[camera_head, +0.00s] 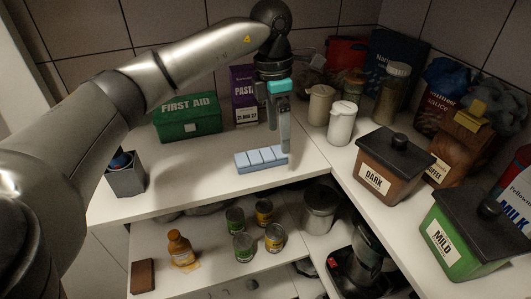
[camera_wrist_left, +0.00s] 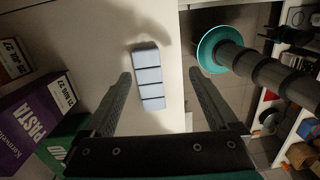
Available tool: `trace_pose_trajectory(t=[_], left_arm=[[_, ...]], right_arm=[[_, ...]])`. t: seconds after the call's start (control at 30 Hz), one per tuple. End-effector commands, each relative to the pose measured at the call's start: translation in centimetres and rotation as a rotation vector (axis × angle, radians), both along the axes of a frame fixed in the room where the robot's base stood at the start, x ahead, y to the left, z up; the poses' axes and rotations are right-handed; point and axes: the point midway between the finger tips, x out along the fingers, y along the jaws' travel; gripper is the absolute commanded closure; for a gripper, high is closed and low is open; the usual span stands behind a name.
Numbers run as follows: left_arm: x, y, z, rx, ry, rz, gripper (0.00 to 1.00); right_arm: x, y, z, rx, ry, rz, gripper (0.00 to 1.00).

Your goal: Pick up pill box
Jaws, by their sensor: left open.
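The pill box (camera_head: 262,159) is a light blue strip of several lidded compartments, lying flat on the white counter near its front edge. My left gripper (camera_head: 279,138) points down over the counter, just behind and above the pill box, with its fingers apart and nothing between them. In the left wrist view the pill box (camera_wrist_left: 150,80) shows beyond the open fingertips of my left gripper (camera_wrist_left: 160,78), nearer the left finger, with its long side running roughly along the fingers. It is not gripped. My right gripper is in neither view.
A green first aid box (camera_head: 188,117) and a purple pasta box (camera_head: 244,96) stand behind, with white canisters (camera_head: 342,122) to the right. A grey square holder (camera_head: 125,175) stands left. Cans (camera_head: 243,247) and an orange bottle (camera_head: 181,248) sit on the shelf below. Counter around the pill box is clear.

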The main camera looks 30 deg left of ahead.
Motion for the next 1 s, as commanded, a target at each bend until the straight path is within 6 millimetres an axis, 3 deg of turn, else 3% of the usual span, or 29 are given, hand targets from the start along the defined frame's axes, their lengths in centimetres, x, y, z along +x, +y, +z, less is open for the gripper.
trace_pose_trajectory(t=[0.1, 0.2, 0.7, 1.0], left_arm=[[-0.3, 2.3, 0.8, 0.075, 0.016, 0.025, 0.07], [-0.4, 2.8, 0.2, 0.095, 0.023, 0.031, 0.07], [-0.7, 2.8, -6.1, 0.091, 0.022, 0.029, 0.07], [-0.6, 2.7, -6.5, 0.089, 0.02, 0.028, 0.1]], right_arm=[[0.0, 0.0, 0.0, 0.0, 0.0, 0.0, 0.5], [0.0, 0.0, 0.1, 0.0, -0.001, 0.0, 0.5], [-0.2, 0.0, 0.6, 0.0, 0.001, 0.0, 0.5], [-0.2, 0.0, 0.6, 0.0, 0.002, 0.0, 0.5]])
